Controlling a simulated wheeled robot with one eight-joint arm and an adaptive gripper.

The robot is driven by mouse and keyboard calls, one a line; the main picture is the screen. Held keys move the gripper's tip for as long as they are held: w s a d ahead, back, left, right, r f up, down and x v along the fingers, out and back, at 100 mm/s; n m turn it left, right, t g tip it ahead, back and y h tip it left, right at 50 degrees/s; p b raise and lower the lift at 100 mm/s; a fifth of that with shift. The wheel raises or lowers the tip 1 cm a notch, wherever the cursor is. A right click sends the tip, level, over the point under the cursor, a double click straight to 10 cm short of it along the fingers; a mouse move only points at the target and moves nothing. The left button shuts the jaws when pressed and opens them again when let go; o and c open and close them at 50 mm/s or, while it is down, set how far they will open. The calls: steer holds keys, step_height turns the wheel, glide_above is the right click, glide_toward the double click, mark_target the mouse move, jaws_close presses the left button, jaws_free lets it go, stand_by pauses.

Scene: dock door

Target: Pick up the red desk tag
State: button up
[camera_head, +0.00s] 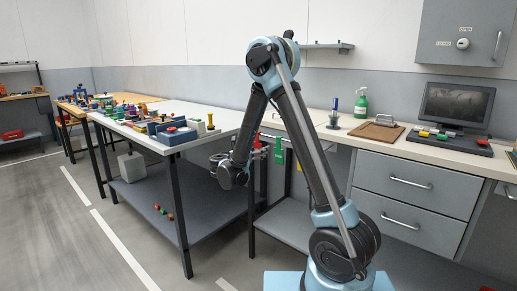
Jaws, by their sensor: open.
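A small red tag (482,142) lies at the right end of a dark tray (458,145) in front of the monitor on the right-hand desk. A yellow piece (423,133) and a green piece lie further left on the tray. My gripper (260,153) is at the end of my bent arm, low by the left end of this desk and well left of the red tag. It is open. Its fingers are small and hard to make out, with nothing seen held. A red piece and a green piece (279,151) hang at the desk's front edge close by it.
A brown wooden board (376,132), a green spray bottle (361,103) and a pen holder (333,118) stand on the right-hand desk (405,146). A crowded table (205,113) stands at the left. The grey floor in front is clear.

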steer(key=shift+c, duration=0.2)
steer(key=c, duration=0.8)
steer(key=shift+r, duration=0.1)
